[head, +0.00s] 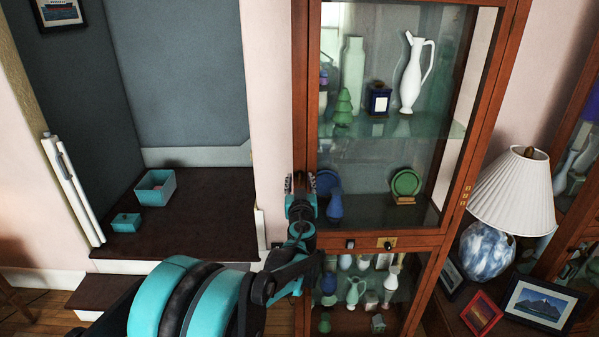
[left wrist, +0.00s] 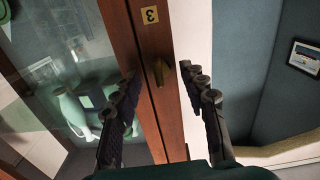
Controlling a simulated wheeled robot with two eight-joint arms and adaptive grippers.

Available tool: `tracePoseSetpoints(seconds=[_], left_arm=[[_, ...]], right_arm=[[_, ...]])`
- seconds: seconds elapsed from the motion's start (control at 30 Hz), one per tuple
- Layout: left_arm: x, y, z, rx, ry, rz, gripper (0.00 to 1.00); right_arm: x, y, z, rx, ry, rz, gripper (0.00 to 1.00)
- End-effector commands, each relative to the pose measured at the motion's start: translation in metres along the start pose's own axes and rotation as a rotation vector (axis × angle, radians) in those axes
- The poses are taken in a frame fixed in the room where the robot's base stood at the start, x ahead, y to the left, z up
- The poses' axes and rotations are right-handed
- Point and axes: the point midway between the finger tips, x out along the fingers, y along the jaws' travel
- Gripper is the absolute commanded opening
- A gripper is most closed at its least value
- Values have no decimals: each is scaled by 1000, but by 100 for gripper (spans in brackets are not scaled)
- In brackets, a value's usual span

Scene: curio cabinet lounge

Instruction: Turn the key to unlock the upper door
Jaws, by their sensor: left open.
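The upper door (head: 385,150) of the tall wooden cabinet is glazed and looks shut. My left gripper (head: 300,184) is at its left frame in the head view, fingers pointing at the cabinet. In the left wrist view a small brass piece, seemingly the key (left wrist: 159,72), sits on the wooden frame (left wrist: 150,45) below a plate marked 3 (left wrist: 150,15). My left gripper (left wrist: 160,76) is open, its two fingers on either side of this piece. I cannot tell whether they touch it. The head view hides the key behind the gripper. My right gripper is not in view.
Vases and a white jug (head: 411,75) stand behind the glass. A lamp (head: 512,190) and framed pictures (head: 541,305) stand at right. A dark ledge (head: 205,220) with teal boxes (head: 155,188) lies at left.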

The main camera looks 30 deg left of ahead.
Motion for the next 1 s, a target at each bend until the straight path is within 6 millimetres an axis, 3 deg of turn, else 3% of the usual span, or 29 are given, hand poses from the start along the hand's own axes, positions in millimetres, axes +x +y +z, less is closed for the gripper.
tracePoseSetpoints(seconds=[0.5, 1.0], left_arm=[[-99, 0, 0, 0, 0, 1, 43], [-129, -9, 7, 12, -52, -28, 43]], right_arm=[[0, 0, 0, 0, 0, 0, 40], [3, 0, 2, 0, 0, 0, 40]])
